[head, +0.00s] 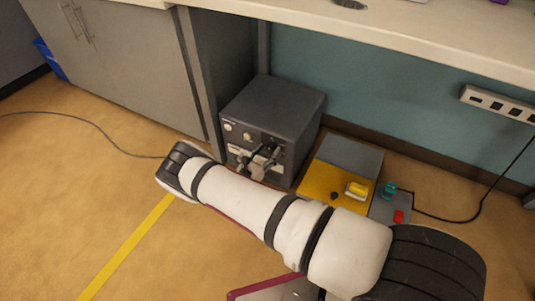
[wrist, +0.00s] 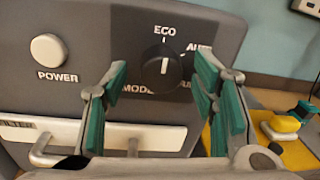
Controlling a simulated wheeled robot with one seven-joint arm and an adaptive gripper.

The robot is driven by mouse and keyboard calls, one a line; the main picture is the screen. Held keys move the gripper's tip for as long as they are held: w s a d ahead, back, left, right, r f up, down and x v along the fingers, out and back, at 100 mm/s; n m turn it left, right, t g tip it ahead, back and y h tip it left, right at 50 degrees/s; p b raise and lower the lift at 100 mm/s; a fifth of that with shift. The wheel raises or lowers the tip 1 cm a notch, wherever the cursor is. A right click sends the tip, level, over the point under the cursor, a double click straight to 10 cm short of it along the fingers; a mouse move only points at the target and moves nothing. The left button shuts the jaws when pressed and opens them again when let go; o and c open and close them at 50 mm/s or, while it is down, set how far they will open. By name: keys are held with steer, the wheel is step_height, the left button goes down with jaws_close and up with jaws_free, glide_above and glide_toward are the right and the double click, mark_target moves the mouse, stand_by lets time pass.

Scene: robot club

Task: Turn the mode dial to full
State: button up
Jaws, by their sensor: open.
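The mode dial (wrist: 162,72) is a round black knob on the dark front panel of a grey box (head: 275,105). In the wrist view its white pointer line points up to ECO. AUTO and another label at its right are partly covered by a finger; I cannot read a FULL label. MODE is printed at its lower left. My gripper (wrist: 161,66) is open, with teal-padded fingers on the left and right of the dial. I see a gap on each side; depth to the panel is unclear. In the head view my gripper (head: 258,162) is in front of the box.
A white POWER button (wrist: 48,49) is left of the dial. A white FILTER drawer with a handle (wrist: 45,147) lies below. Right of the box, a yellow-topped unit (head: 320,180) stands on the floor. The worktop (head: 400,35) overhangs the box.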

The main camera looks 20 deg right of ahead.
steer(key=shift+c, duration=0.3)
steer(key=c, duration=1.1)
